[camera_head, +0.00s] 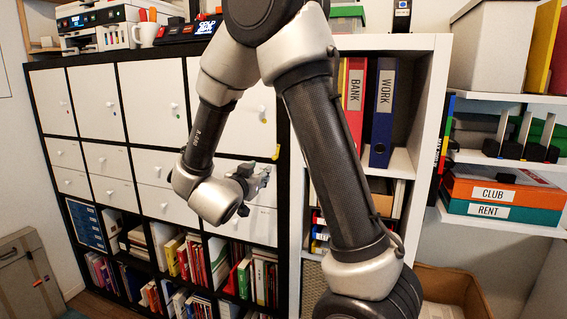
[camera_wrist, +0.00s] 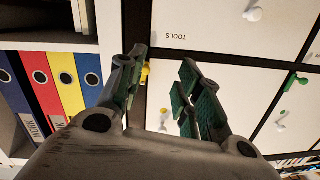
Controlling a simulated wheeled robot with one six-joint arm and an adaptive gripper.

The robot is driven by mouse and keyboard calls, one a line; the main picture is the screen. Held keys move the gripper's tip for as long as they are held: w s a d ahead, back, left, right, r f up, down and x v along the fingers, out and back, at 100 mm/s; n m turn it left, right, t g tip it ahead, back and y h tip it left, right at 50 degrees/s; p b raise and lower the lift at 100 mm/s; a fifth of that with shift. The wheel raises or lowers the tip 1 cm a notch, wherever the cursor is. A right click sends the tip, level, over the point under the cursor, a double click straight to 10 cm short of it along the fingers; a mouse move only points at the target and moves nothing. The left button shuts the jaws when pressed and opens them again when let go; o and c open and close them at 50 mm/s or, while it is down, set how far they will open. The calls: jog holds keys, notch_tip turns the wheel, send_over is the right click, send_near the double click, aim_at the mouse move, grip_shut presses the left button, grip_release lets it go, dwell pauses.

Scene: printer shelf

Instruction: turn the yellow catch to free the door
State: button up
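The yellow catch (camera_wrist: 145,73) shows in the wrist view as a small yellow piece at the dark shelf frame, beside a white door. It sits just behind the tip of the left finger, which partly hides it. I cannot tell whether they touch. My gripper (camera_wrist: 164,85) is open, its green-padded fingers spread with nothing between them, in front of the white door (camera_wrist: 232,98). In the head view my gripper (camera_head: 256,177) is by the right column of white doors.
A door marked TOOLS (camera_wrist: 205,25) adjoins in the wrist view, with a white knob (camera_wrist: 253,13). Another white knob (camera_wrist: 163,121) shows between the fingers. Coloured binders (camera_wrist: 65,80) stand at left. In the head view, books (camera_head: 262,278) fill the lower shelves and a cardboard box (camera_head: 450,285) stands right.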

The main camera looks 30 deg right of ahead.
aim_at(274, 158)
jog(key=shift+h, duration=0.8)
jog(key=w+d, duration=0.1)
jog(key=d, duration=0.1)
jog(key=w+d+r, duration=0.1)
jog(key=d, duration=0.1)
jog(key=w+d+r, duration=0.1)
jog(key=d, duration=0.2)
jog(key=shift+w+d+r, duration=0.1)
jog(key=shift+w, duration=0.25)
grip_shut()
